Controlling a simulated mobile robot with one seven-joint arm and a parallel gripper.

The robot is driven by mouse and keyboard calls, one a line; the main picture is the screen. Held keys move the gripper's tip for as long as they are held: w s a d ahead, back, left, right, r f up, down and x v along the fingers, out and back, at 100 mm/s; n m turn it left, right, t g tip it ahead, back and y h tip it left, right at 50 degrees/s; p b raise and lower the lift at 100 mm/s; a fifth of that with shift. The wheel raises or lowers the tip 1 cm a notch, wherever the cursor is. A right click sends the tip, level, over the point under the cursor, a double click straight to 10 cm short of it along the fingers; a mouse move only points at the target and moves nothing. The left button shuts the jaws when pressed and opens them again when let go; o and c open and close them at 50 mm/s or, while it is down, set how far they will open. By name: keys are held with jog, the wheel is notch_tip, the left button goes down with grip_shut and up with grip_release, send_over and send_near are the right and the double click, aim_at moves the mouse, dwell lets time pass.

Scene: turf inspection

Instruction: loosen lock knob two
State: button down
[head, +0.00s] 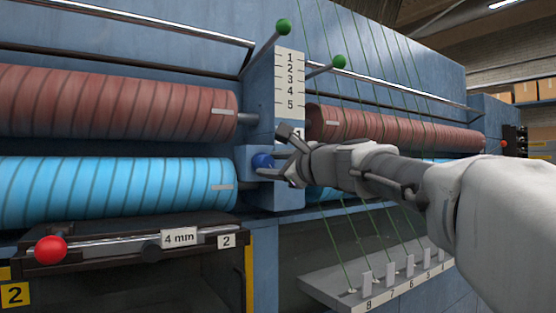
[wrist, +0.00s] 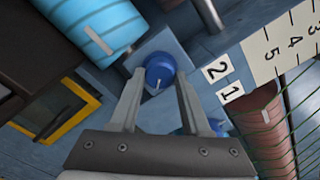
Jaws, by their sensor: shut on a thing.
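Lock knob two is a round blue knob (wrist: 160,68) with a white line across its face. In the wrist view it sits between the tips of my gripper (wrist: 160,80), which is shut on it. A white label "2" (wrist: 217,68) is to its right, with a label "1" (wrist: 231,92) below. A second blue knob (wrist: 188,130) is mostly hidden behind my right finger. In the head view the held knob (head: 262,161) shows on the blue column, and my gripper (head: 281,164) reaches it from the right.
A red roller (head: 120,101) and light-blue roller (head: 115,192) lie left of the column; another red roller (head: 400,130) is to the right. Green-balled levers (head: 284,27) stick out above. A red-balled lever (head: 51,250) and a numbered yarn shelf (head: 375,280) are below.

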jog(key=shift+m, duration=0.7)
jog(key=shift+p, duration=0.3)
jog(key=shift+c, duration=1.8)
grip_release()
jog(key=b+v, duration=0.3)
jog(key=v, duration=1.4)
jog(key=shift+s+d, duration=0.2)
jog(key=shift+f, duration=0.1)
